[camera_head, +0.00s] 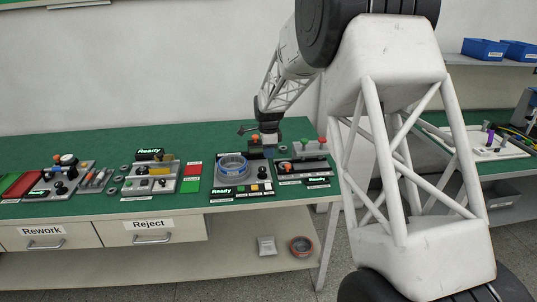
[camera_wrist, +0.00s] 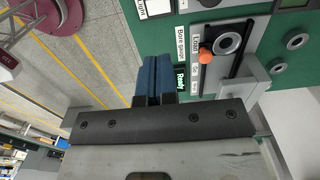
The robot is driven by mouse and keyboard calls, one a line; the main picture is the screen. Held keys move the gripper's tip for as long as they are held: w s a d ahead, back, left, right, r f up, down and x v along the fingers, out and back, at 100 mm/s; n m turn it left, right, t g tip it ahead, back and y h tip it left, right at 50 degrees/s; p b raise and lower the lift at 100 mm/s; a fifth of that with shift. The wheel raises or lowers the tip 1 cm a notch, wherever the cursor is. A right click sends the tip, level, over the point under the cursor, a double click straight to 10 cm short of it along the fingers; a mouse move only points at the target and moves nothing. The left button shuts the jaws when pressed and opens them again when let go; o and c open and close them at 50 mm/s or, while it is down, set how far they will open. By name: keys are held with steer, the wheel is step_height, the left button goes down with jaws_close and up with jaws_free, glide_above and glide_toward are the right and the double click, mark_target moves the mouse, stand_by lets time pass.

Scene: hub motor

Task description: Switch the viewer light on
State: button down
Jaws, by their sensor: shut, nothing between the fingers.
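My gripper (camera_head: 268,148) hangs over the back of the green bench, behind the right-hand stations. In the wrist view its blue fingers (camera_wrist: 154,72) are shut together with nothing between them. A partly cut-off white panel (camera_wrist: 158,7) lies at the top edge of the wrist view, beside a label that seems to end in "ight". It is apart from the fingertips. I cannot tell whether it is the viewer light's switch or whether any light there is on.
The bore gauge station (camera_wrist: 222,50), with an orange knob and a lit "Ready" sign, lies right of the fingers. The ring station (camera_head: 233,165) stands left of the gauge station (camera_head: 303,168) on the bench. Red and green plates (camera_head: 191,177) lie further left.

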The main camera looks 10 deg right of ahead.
mark_target(268, 183)
steer(key=shift+w, duration=0.1)
steer(key=shift+w+a+r, duration=0.1)
steer(key=shift+w, duration=0.5)
step_height(268, 183, down, 14)
stand_by(0.9)
steer(key=shift+f, duration=0.25)
stand_by(0.5)
